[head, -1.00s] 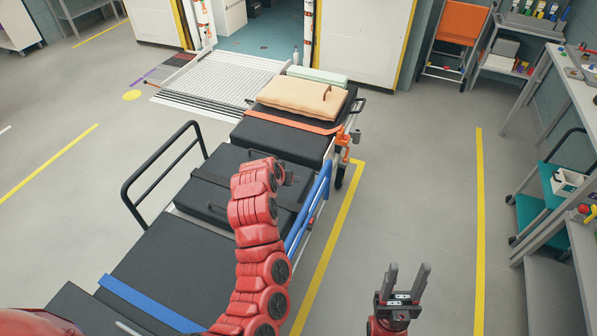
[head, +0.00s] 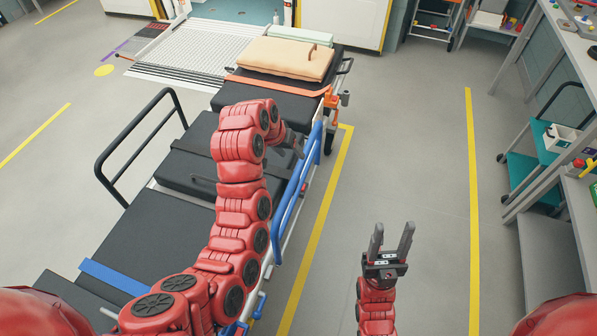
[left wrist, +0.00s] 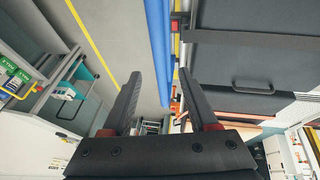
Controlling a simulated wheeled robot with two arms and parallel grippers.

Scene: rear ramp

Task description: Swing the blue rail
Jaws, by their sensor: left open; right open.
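The blue rail (head: 297,186) runs along the right side of the black stretcher (head: 148,232) and stands up beside its mattress. My left gripper (head: 297,148) is at the rail's far part, partly hidden behind my red arm. In the left wrist view its two dark fingers (left wrist: 159,75) are open, and the blue rail (left wrist: 158,35) shows between them. I cannot tell whether they touch it. My right gripper (head: 391,240) is open and empty, pointing up over the bare floor right of the stretcher.
A black side rail (head: 140,145) stands on the stretcher's left. A teal cart (head: 527,180) and workbench are at right. The floor between is clear.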

